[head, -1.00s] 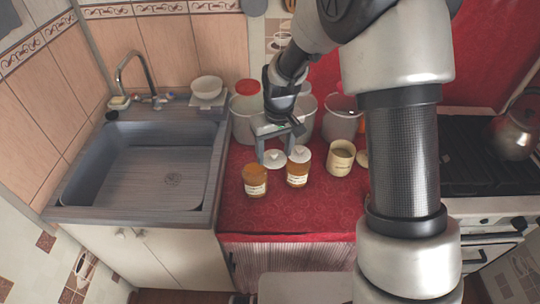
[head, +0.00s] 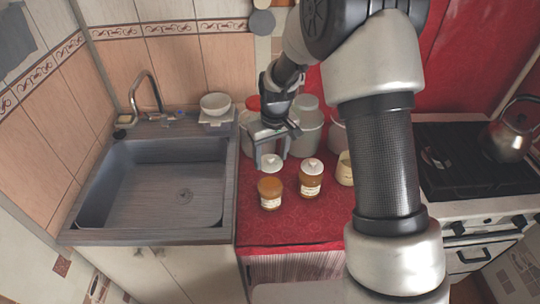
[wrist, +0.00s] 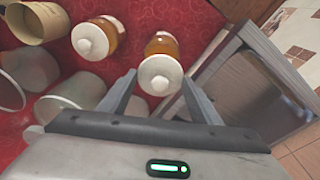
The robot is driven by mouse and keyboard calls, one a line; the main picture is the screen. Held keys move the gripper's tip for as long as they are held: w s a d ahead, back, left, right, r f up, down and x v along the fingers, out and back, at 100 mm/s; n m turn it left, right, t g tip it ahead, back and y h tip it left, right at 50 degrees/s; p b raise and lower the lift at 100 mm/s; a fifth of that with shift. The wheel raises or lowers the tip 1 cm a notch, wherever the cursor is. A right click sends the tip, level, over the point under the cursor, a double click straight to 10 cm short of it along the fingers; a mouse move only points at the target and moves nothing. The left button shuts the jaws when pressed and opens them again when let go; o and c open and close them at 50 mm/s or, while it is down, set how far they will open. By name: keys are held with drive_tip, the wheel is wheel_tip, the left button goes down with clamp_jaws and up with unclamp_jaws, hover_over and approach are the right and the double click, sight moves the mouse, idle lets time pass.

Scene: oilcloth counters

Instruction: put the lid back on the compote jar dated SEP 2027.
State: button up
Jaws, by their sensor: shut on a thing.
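My gripper (head: 271,162) is shut on a white knobbed lid (head: 271,160), held in the air. In the wrist view the lid (wrist: 160,76) sits between the two fingers, in line with an amber jar (wrist: 161,45) that it partly covers. In the head view this jar (head: 270,190) stands on the red counter just in front of the lid; its top appears uncovered. The height gap between lid and jar is hard to tell. A second amber jar (head: 310,182) stands to the right with its white lid on. Both jars have pale labels, too small to read.
A cream mug (head: 344,170) stands right of the lidded jar. Pale canisters (head: 307,130) stand behind on the red oilcloth (head: 285,228). The sink (head: 150,190) is at left, the stove (head: 460,160) at right. The counter in front of the jars is clear.

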drive_tip(key=shift+f+b, duration=1.7)
drive_tip(key=shift+f, duration=1.15)
drive_tip(key=shift+f+b, duration=0.1)
drive_tip(key=shift+b, duration=0.4)
idle(0.3)
drive_tip(key=o, duration=1.6)
drive_tip(key=shift+c, duration=0.2)
drive_tip(key=shift+r+p, duration=2.1)
drive_tip(key=shift+r, duration=1.45)
